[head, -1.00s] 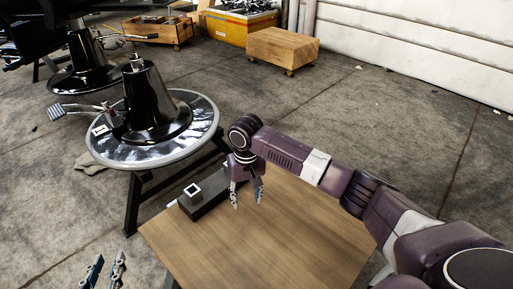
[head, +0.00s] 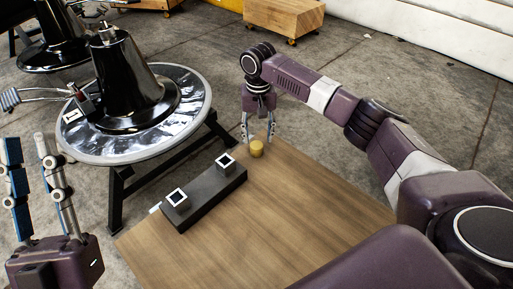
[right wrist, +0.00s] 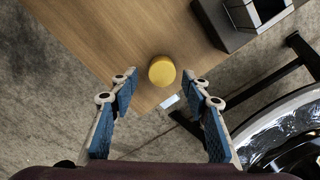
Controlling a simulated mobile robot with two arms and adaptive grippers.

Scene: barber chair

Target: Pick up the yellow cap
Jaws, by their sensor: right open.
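The yellow cap (head: 257,148) stands on the wooden table near its far corner. My right gripper (head: 258,138) is open just above and behind the cap in the head view. In the right wrist view the cap (right wrist: 162,71) lies a little beyond the gap between the open fingertips (right wrist: 157,80), and nothing is held. I cannot tell the exact height of the fingers over the table. My left gripper (head: 28,140) is at the left edge of the head view, fingers apart and empty, pointing up, away from the table.
A dark block (head: 205,200) with two square-marked pieces sits on the table (head: 290,220), left of the cap. A round metal base with a black cone (head: 130,75) stands beyond the table's left side. The table's right part is clear.

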